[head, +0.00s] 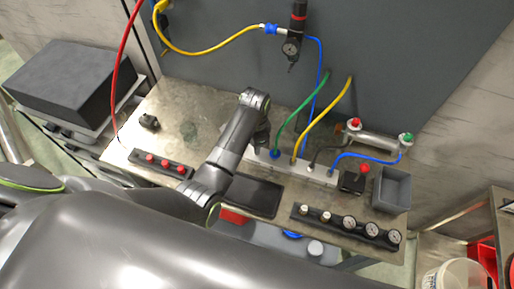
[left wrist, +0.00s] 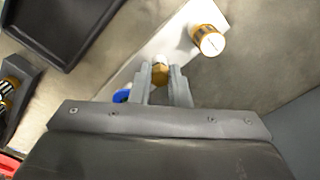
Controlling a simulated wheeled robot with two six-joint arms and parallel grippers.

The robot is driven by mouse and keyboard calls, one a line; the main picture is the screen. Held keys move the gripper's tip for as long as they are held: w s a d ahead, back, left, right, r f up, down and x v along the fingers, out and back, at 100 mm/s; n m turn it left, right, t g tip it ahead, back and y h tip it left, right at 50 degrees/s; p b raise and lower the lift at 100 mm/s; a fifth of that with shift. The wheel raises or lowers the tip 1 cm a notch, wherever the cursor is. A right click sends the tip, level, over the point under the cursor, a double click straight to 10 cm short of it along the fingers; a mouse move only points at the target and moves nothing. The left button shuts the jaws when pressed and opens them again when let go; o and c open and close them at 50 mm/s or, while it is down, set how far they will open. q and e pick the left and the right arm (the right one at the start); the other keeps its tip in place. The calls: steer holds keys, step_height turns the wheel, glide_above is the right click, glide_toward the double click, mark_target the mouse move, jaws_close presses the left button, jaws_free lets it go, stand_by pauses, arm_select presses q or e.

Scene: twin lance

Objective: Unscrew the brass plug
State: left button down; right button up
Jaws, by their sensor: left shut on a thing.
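In the left wrist view, the brass plug (left wrist: 160,75) shows as a small golden hexagonal piece between the fingertips of my left gripper (left wrist: 163,82). The fingers are shut on it, one on each side. The pale manifold block (left wrist: 140,62) runs diagonally beneath; I cannot tell whether the plug is seated in it. In the head view, my left gripper (head: 259,139) points down at the left end of the manifold block (head: 318,173), and the plug is hidden there. My right gripper is not in view.
A brass-and-white fitting (left wrist: 208,40) stands close to the plug. Blue, green and yellow hoses rise from the block. A dark tray (head: 256,196) lies in front of it. A gauge rail (head: 348,223), grey bin (head: 391,188) and red-button strip (head: 163,164) share the bench.

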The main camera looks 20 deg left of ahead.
arm_select(q)
steer(key=n, duration=0.4)
steer(key=shift+w+r+n, duration=0.25)
steer(key=shift+r+n, duration=0.05)
steer(key=n, duration=0.4)
steer(key=shift+d, duration=0.15)
steer(key=n, duration=0.4)
steer(key=shift+d+n, duration=0.1)
steer(key=shift+n, duration=0.3)
steer(key=n, duration=0.4)
steer(key=shift+r, duration=0.1)
steer(key=shift+r, duration=0.4)
steer(key=shift+f, duration=0.1)
steer(key=shift+s+d, duration=0.1)
steer(key=shift+s, duration=0.05)
